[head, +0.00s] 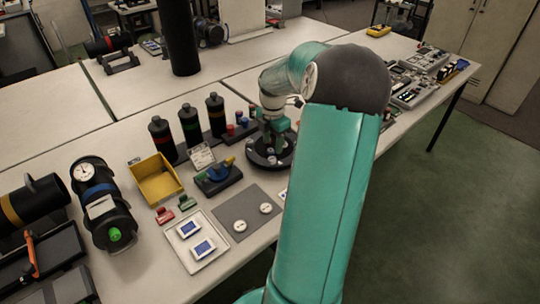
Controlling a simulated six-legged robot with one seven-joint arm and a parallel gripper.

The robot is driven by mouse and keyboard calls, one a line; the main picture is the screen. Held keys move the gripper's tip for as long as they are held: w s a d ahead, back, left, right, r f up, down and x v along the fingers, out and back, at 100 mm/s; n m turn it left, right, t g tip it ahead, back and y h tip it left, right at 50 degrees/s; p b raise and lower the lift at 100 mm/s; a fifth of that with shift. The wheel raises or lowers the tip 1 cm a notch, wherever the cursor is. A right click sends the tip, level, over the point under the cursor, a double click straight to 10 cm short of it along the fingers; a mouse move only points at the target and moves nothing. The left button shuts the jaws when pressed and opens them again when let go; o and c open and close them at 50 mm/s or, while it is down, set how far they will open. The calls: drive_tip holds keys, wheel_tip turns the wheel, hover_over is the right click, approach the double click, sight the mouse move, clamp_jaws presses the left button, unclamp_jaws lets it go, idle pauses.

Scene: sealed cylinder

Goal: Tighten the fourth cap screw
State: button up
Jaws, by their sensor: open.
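A dark round flange (262,158) sits on the table near the middle, with small light round spots on its top that look like cap screws. The spots are too small to tell which is the fourth or how deep each sits. My arm reaches over from the right, and my gripper (275,137) points down just above the flange. My gripper is open; its fingers are small and partly merged with the dark parts behind them. I cannot tell whether it touches a screw. My arm hides the table to the right of the flange.
Left of the flange stand a dark block with blue and yellow parts (218,179), several black bottles (190,127) and a yellow bin (157,180). A grey mat (260,192) with two white discs and a white tray (197,258) lie in front. A black column (180,40) rises behind.

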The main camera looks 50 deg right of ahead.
sight(272, 158)
wheel_tip(272, 158, down, 6)
drive_tip(key=shift+w+f, duration=0.1)
drive_tip(key=shift+f, duration=0.15)
drive_tip(key=c, duration=1)
